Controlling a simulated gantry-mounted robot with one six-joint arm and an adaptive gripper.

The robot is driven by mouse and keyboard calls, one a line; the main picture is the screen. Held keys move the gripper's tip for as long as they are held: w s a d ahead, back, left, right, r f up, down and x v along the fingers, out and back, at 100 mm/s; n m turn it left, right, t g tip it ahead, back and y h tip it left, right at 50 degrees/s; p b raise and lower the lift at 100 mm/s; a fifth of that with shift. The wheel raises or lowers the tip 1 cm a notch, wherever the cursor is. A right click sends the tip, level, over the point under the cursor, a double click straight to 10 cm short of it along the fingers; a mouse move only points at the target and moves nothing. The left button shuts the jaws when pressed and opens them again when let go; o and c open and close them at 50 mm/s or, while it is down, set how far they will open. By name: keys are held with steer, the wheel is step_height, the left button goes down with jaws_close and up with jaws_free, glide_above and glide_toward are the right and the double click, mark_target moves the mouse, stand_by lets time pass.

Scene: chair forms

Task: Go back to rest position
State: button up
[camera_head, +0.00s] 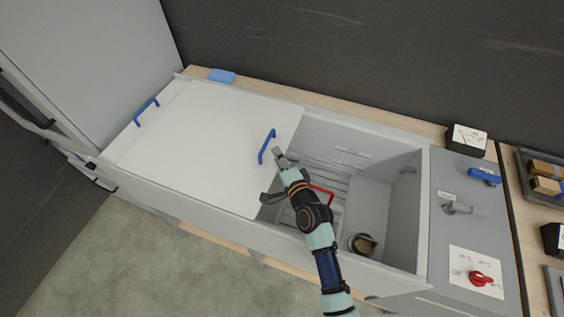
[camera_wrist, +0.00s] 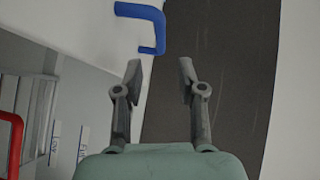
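My gripper (camera_head: 272,176) is open and empty above the right part of the white lid (camera_head: 200,140), near the lid's right edge. In the wrist view its two fingers (camera_wrist: 159,68) stand apart with nothing between them. A blue handle (camera_head: 267,147) on the lid is just beyond the gripper, and it also shows in the wrist view (camera_wrist: 150,22), apart from the fingertips. A second blue handle (camera_head: 146,110) is at the lid's left end. My arm hides part of the open basin.
The basin (camera_head: 388,215) is open on the right, with a rack, a red handle (camera_head: 322,194) and a round container (camera_head: 363,244) inside. A panel at right carries a red knob (camera_head: 481,279), a blue lever (camera_head: 485,177) and a gauge (camera_head: 467,140). A blue block (camera_head: 221,76) lies behind the lid.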

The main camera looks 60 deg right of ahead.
steer(key=v, duration=0.3)
steer(key=shift+w, duration=0.1)
stand_by(0.4)
steer(key=w+a+r+n+y, duration=0.25)
steer(key=a+n, duration=0.25)
steer(key=a, duration=0.3)
steer(key=w+a+r+n+y, duration=0.2)
steer(key=a+r+n, duration=0.2)
steer(key=a, duration=0.3)
steer(key=w+a+r+n+y, duration=0.25)
steer(key=a+n, duration=0.25)
steer(key=a, duration=0.3)
steer(key=s+a+r+n+g+y, duration=0.1)
steer(key=s+a+r+n, duration=0.3)
steer(key=a, duration=0.4)
steer(key=s+a+r+n+y, duration=0.1)
steer(key=s+a+r+n, duration=0.1)
steer(key=s+a+n, duration=0.4)
step_height(320, 180, up, 31)
steer(key=w+m+p, duration=0.1)
steer(key=w+p, duration=0.1)
steer(key=p, duration=2.9)
steer(key=shift+r+p, duration=0.15)
steer(key=shift+p, duration=0.2)
